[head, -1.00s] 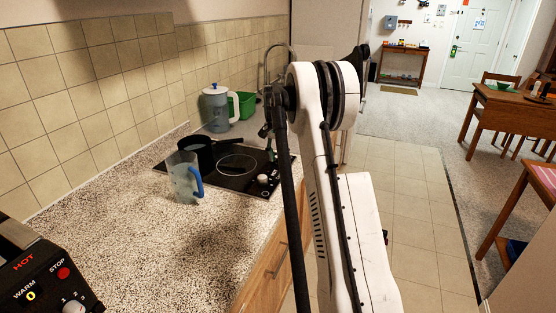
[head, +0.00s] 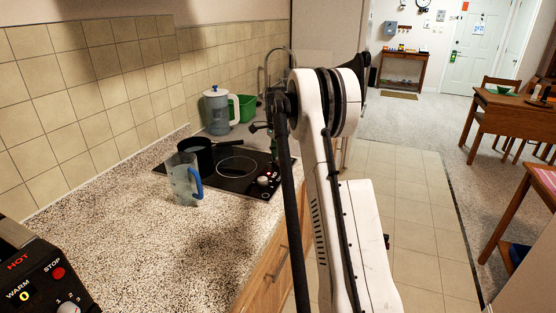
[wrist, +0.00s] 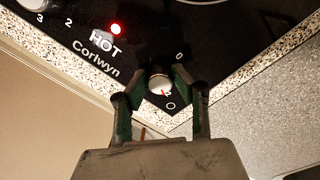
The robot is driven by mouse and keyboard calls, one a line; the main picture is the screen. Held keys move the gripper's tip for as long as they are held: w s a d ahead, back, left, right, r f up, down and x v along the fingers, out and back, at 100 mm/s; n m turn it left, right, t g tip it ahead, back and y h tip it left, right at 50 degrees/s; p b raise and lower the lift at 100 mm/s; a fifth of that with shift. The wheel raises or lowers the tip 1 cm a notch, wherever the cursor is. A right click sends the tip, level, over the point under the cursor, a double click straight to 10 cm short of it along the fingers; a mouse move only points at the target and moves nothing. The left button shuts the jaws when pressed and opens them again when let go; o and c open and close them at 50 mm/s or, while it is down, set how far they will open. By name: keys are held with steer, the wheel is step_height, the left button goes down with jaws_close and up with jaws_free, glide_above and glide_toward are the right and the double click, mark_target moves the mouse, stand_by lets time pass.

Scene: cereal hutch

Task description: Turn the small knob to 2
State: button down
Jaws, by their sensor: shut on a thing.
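The small knob (wrist: 159,85) is a white round knob on the black hob panel in the wrist view. My gripper (wrist: 162,78) has its green-padded fingers shut on it, one at each side. A red mark on the knob's face points to the lower right, beside a small figure that looks like a 2, partly unclear. A 0 is printed above right of the knob, and a small circle below it. The red light (wrist: 116,29) by the word HOT is lit. The hob (head: 224,170) also shows in the head view, where my arm hides the gripper's hold.
A larger knob (wrist: 33,4) is at the wrist view's upper left, with 2 and 3 beside it. A dark pan (head: 197,154) and a blue-handled jug (head: 184,178) stand by the burners. A toaster (head: 38,270) is at the near left.

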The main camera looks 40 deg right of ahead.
stand_by(0.5)
steer(key=c, duration=1.4)
jaws_free()
steer(key=shift+c, duration=0.2)
steer(key=shift+r, duration=0.1)
step_height(320, 180, up, 12)
steer(key=shift+w, duration=0.25)
steer(key=shift+d, duration=0.1)
